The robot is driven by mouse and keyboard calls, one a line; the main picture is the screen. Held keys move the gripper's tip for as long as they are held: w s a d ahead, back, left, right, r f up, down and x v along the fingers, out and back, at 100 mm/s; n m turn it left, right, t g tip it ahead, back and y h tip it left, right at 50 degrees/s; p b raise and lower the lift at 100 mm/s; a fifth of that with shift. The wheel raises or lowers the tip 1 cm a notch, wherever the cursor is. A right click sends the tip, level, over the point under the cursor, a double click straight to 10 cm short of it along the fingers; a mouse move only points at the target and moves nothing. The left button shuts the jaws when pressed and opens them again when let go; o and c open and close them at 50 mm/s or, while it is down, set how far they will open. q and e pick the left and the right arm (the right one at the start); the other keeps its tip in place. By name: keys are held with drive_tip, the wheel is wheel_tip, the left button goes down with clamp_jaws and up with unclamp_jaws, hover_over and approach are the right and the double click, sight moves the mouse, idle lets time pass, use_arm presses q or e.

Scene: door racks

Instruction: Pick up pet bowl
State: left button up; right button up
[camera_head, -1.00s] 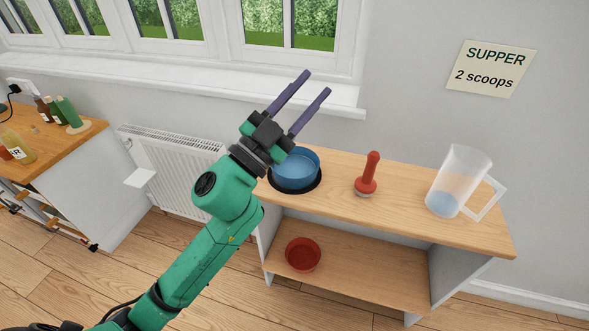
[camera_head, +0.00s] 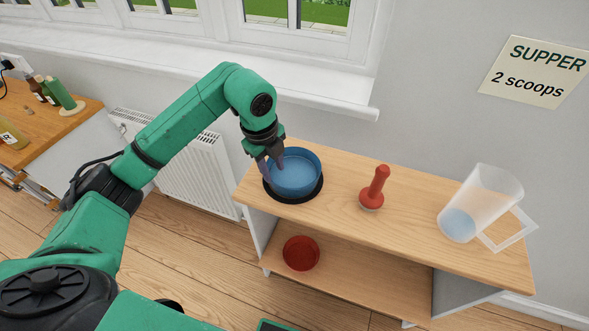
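A dark red bowl (camera_head: 301,253) sits on the lower shelf. My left gripper (camera_head: 272,178) points down at the blue bowl's left rim. Its purple fingers are apart, one appearing outside the rim and the other on the inner side. Contact with the bowl wall is not clear. My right gripper is out of view.
A red-handled tool (camera_head: 376,190) stands on the unit top (camera_head: 410,212), right of the blue bowl. A clear measuring jug (camera_head: 482,204) stands farther right. The window sill (camera_head: 300,88) and radiator (camera_head: 195,170) lie behind my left arm. A note (camera_head: 537,72) reads "SUPPER 2 scoops".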

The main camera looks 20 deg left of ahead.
sight(277, 184)
use_arm(q)
drive_tip(key=f, duration=0.3)
drive_tip(key=shift+w+f, duration=0.15)
drive_tip(key=shift+w, duration=0.25)
drive_tip(key=f, duration=0.1)
drive_tip(key=f+p, duration=0.1)
drive_tip(key=f, duration=0.1)
drive_tip(key=w+f+p, duration=0.1)
drive_tip(key=f, duration=0.1)
drive_tip(key=shift+f, duration=0.35)
drive_tip(key=c, duration=0.3)
clamp_jaws()
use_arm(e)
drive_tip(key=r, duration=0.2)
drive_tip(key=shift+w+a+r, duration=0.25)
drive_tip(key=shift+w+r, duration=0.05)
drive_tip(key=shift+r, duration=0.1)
use_arm(q)
drive_tip(key=shift+w, duration=0.1)
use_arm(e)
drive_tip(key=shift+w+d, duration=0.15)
